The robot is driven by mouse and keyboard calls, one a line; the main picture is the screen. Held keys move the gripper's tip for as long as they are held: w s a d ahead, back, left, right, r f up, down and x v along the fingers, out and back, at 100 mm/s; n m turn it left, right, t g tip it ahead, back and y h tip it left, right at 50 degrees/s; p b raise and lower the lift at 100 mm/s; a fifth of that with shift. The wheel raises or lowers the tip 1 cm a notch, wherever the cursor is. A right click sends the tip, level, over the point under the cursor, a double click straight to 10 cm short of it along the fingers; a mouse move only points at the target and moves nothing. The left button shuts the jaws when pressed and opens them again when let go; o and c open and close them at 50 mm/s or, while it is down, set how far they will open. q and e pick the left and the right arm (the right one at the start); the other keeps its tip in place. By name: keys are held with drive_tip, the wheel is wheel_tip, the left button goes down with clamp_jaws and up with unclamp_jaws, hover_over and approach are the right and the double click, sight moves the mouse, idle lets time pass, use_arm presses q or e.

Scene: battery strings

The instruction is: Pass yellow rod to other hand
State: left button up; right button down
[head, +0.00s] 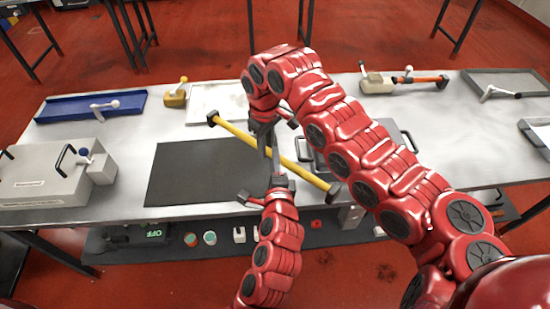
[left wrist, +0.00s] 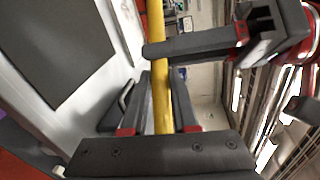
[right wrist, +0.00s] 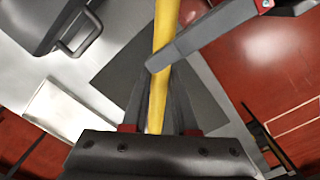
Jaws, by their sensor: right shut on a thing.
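The yellow rod (head: 235,132) has dark end caps and is held slanted above the table. My right gripper (head: 264,140) is shut on it near its middle, and the rod (right wrist: 163,60) runs between its fingers in the right wrist view. My left gripper (head: 276,168) comes up from below, close beside the right one. In the left wrist view the rod (left wrist: 164,105) lies between the left fingers, which stand to either side of it and look open. The exact contact there is hard to see, as the grippers partly hide each other.
The table holds a dark mat (head: 190,175), a grey case (head: 50,180) at left, a blue tray (head: 70,108), and a grey tray (head: 505,82) at far right. A grey handled case (head: 395,140) sits behind my right arm. A lower shelf carries small items.

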drive_tip(key=shift+f, duration=0.1)
idle(1.1)
drive_tip(key=c, duration=0.6)
unclamp_jaws()
